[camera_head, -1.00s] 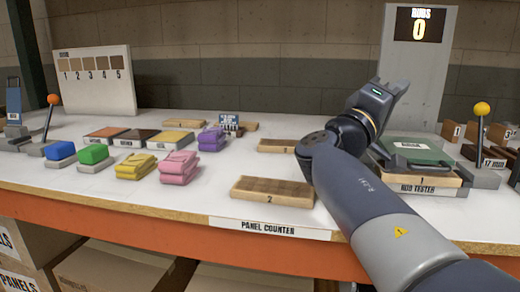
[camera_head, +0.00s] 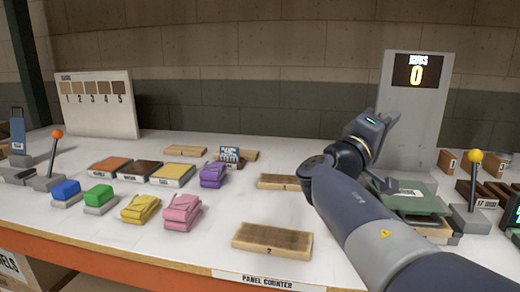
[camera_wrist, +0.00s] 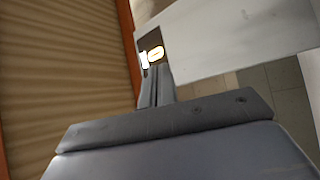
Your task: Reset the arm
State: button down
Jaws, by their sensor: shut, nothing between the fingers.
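My gripper (camera_head: 392,118) is raised above the back right of the counter, in front of the grey display panel (camera_head: 418,110) that reads 0. The gripper is shut with nothing in it. In the wrist view, its fingers (camera_wrist: 155,88) are together and point at the lit display (camera_wrist: 152,52). My arm stretches up from the lower right and partly hides the green-topped rub tester (camera_head: 408,195).
The white counter (camera_head: 90,235) holds wooden panels (camera_head: 272,243), folded cloths in purple (camera_head: 213,174), pink (camera_head: 182,212) and yellow (camera_head: 140,208), and blue (camera_head: 66,191) and green (camera_head: 99,195) blocks. Levers with orange (camera_head: 57,134) and yellow (camera_head: 475,156) knobs stand up.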

jog(key=w+n+y+p, duration=0.1)
jog(key=p, duration=0.3)
jog(key=w+r+n+y+p, duration=0.1)
jog(key=w+p, duration=0.1)
jog(key=p, duration=0.3)
jog(key=w+d+r+n+p, duration=0.1)
jog(key=w+p, duration=0.1)
jog(key=p, duration=0.3)
jog(key=shift+w+g+y, duration=0.1)
jog(key=shift+g+y, duration=0.2)
jog(key=shift+y, duration=0.1)
jog(key=shift+f, duration=0.1)
